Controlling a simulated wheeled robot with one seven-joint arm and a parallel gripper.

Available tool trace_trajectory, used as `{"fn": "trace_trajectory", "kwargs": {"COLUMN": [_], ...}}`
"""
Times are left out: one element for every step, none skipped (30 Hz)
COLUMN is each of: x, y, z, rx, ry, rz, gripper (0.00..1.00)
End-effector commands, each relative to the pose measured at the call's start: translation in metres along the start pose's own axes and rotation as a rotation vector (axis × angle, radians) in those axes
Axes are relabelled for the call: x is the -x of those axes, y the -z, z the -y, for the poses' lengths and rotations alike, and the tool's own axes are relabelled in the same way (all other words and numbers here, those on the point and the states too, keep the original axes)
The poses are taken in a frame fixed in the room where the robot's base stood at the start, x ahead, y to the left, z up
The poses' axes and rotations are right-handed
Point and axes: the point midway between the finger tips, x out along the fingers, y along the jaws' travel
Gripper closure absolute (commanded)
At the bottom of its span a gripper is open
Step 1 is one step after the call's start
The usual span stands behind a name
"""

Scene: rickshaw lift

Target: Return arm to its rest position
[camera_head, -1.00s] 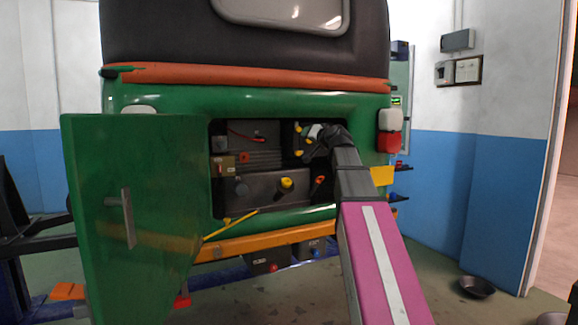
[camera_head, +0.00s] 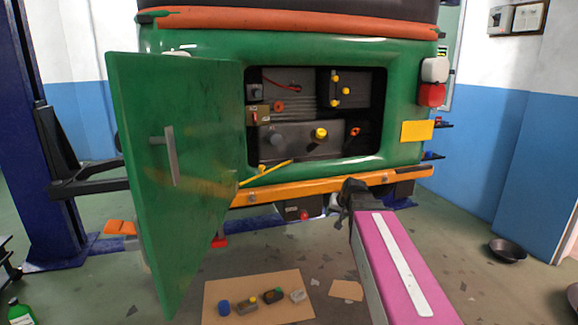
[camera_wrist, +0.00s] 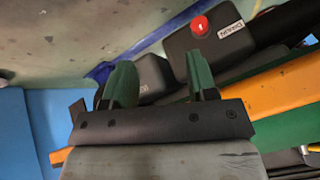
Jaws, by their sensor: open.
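My gripper (camera_head: 350,190) is out of the open rear compartment (camera_head: 315,115). In the head view it appears in front of the orange bumper's right half, beside the pink arm link. In the wrist view its two green fingers (camera_wrist: 160,78) stand apart with nothing between them. The fingertips are partly hidden in the head view. The green rickshaw (camera_head: 300,48) stands with its rear door (camera_head: 180,190) swung open to the left. Inside the compartment are dark parts with yellow and red caps.
The orange bumper (camera_head: 310,190) runs close to the gripper. A box with a red knob (camera_wrist: 200,26) hangs beneath it. A cardboard sheet (camera_head: 215,300) with several small parts lies on the floor. A dark bowl (camera_head: 507,250) is at right. A blue lift post (camera_head: 40,140) stands at left.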

Motion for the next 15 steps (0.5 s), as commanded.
{"fn": "trace_trajectory", "kwargs": {"x": [-0.01, -0.015, -0.022, -0.027, -0.032, -0.037, -0.041, -0.044, -0.049, -0.051, -0.054, -0.056, -0.058, -0.059, -0.061], "y": [-0.024, -0.037, -0.053, -0.066, -0.078, -0.094, -0.107, -0.119, -0.136, -0.148, -0.16, -0.174, -0.184, -0.194, -0.205], "z": [-0.005, -0.008, -0.013, -0.016, -0.019, -0.023, -0.026, -0.029, -0.033, -0.036, -0.04, -0.043, -0.046, -0.049, -0.052], "rx": [0.006, 0.009, 0.015, 0.018, 0.023, 0.028, 0.032, 0.036, 0.042, 0.047, 0.052, 0.057, 0.061, 0.065, 0.07], "ry": [-0.02, -0.033, -0.051, -0.063, -0.077, -0.094, -0.108, -0.121, -0.139, -0.152, -0.165, -0.182, -0.194, -0.205, -0.219], "rz": [0.047, 0.074, 0.11, 0.137, 0.164, 0.2, 0.227, 0.253, 0.29, 0.315, 0.341, 0.373, 0.396, 0.417, 0.442], "gripper": [0.47, 0.47, 0.47, 0.47, 0.47, 0.47, 0.47, 0.47, 0.47, 0.47, 0.47, 0.47, 0.47, 0.47, 0.47]}}
